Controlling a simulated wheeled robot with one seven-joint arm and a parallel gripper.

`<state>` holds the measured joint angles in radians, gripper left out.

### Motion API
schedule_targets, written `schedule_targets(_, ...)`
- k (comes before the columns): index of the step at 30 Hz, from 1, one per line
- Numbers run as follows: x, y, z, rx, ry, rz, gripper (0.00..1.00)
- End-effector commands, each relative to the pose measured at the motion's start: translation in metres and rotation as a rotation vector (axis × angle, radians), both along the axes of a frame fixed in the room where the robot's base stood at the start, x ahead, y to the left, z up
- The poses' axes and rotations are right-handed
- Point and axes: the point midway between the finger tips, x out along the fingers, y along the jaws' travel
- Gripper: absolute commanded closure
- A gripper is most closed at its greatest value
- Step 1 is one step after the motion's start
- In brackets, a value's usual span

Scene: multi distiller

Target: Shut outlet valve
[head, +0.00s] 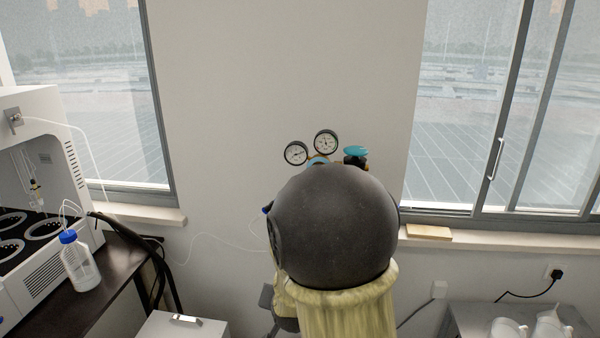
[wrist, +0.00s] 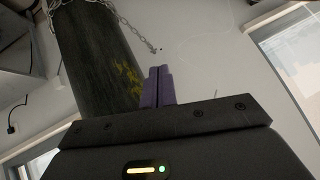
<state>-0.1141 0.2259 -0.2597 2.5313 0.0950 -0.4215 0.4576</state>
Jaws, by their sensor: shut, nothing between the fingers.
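In the head view two round pressure gauges (head: 326,142) stand in front of the wall with a teal knob (head: 356,151) to their right. Another teal part (head: 318,161) shows below the gauges, mostly hidden by a large dark rounded body. I cannot tell which part is the outlet valve. In the wrist view my gripper (wrist: 159,69) has its purple fingers together, with nothing between them. A dark gas cylinder (wrist: 92,58) with a yellow mark is to the left of the fingers. No valve or gauge shows in the wrist view, and my gripper is hidden in the head view.
A chain (wrist: 128,26) hangs by the cylinder in the wrist view. In the head view a white instrument (head: 50,170) and a blue-capped bottle (head: 79,264) are at left. A grey table (head: 480,318) with white vessels is at lower right. The wall above the gauges is clear.

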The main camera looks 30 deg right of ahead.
Motion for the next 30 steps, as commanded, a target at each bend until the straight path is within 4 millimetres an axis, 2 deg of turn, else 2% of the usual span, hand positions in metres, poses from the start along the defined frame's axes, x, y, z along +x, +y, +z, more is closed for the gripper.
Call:
schedule_targets(1,0.006,-0.006,0.024,0.004,-0.038,-0.032,1.0)
schedule_targets(9,0.033,-0.037,0.098,0.028,-0.274,-0.184,1.0)
schedule_targets(18,0.05,-0.067,0.182,0.043,-0.536,-0.291,1.0)
schedule_targets(23,0.053,-0.073,0.201,0.047,-0.608,-0.309,1.0)
schedule_targets(30,0.053,-0.073,0.2,0.048,-0.618,-0.311,1.0)
